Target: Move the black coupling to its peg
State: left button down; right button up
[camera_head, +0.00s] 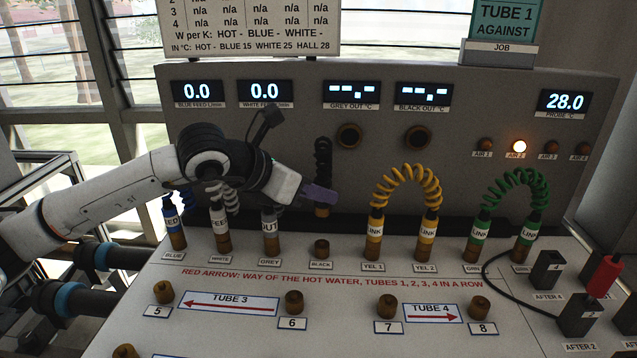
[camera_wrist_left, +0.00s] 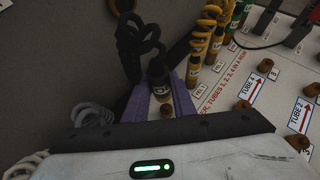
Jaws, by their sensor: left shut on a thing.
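The black coupling (camera_wrist_left: 158,76) sits between the purple fingers of my left gripper (camera_wrist_left: 165,92), which is shut on it. In the head view, the gripper (camera_head: 320,196) hides most of the coupling; its brown lower end (camera_head: 322,211) shows below the fingers. A coiled black hose (camera_head: 322,158) rises from it towards the panel. The bare brown peg labelled BLACK (camera_head: 321,247) stands on the board below the coupling, with a gap between them in the head view. My right gripper is in neither view.
The grey coupling (camera_head: 270,236) stands left of the BLACK peg. Yellow couplings (camera_head: 375,232) with an arched coiled hose (camera_head: 405,178) stand to its right. The upright panel (camera_head: 270,140) is close behind. Bare pegs (camera_head: 293,302) stand nearer on the board.

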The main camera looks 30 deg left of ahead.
aim_at(316, 211)
pick_arm(q)
notch_tip(316, 211, down, 4)
jog(key=shift+r+b, duration=0.25)
jog(key=shift+b, duration=0.45)
jog(key=shift+r, duration=0.1)
jog(key=shift+f+b, duration=0.3)
jog(key=shift+b, duration=0.3)
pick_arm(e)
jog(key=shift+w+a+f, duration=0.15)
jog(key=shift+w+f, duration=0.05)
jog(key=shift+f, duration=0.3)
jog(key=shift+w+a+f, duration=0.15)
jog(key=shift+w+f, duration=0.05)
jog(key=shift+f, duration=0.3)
pick_arm(q)
jog(key=shift+f, duration=0.1)
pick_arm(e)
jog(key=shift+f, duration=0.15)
pick_arm(q)
jog(key=shift+f+b, duration=0.2)
jog(key=shift+b, duration=0.45)
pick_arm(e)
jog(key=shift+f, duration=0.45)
